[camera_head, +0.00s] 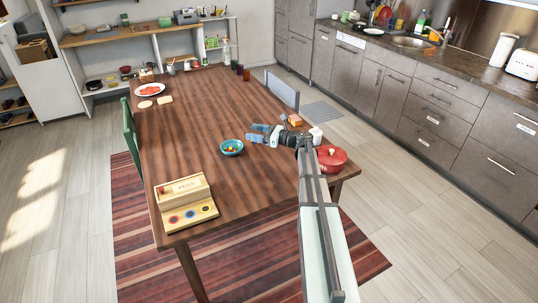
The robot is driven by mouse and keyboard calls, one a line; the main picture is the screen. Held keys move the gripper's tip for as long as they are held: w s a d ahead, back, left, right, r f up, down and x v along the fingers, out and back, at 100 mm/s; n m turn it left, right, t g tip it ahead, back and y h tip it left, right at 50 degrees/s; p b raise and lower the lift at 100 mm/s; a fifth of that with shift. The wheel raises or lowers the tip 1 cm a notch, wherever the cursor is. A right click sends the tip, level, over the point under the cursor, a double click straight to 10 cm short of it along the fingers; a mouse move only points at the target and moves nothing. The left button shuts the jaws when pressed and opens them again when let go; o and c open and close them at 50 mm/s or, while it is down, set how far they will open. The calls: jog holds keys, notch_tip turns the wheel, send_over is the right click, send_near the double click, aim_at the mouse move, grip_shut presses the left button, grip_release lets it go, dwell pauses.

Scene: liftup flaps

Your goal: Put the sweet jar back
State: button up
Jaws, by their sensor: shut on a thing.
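My gripper (262,133) is above or on the middle right of the wooden table (200,120), pointing left, with blue finger parts. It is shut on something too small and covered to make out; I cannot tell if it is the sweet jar. A blue bowl (231,148) with small coloured pieces stands just left of and nearer than the gripper. A small pale pink-white item (316,131) is beside my wrist, partly covered. No thing here is clearly recognisable as the sweet jar.
A red lidded pot (333,157) is close to my arm's right side. Small orange blocks (295,120) lie behind the wrist. A wooden pegs box (183,188) is at the near left, a red-topped plate (150,90) at the far left. The table's centre is clear.

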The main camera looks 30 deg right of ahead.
jog(key=m+t+h, duration=0.1)
jog(key=s+d+r+m+t+h, duration=0.1)
jog(key=shift+r+h, duration=0.2)
jog(key=shift+h, duration=0.2)
jog(key=w+d+f+m+t+h, duration=0.1)
jog(key=w+d+m+t+h, duration=0.1)
jog(key=d+m+t+h, duration=0.25)
jog(key=shift+n+g+h, duration=0.25)
jog(key=shift+g+h, duration=0.2)
jog(key=shift+g, duration=0.5)
jog(key=shift+d+f, duration=0.2)
jog(key=shift+f, duration=1.4)
jog(key=shift+d+f, duration=0.25)
jog(key=shift+f, duration=1.35)
jog(key=shift+d+f, duration=0.2)
jog(key=shift+f, duration=1.4)
jog(key=o, duration=1.2)
jog(key=shift+f, duration=0.15)
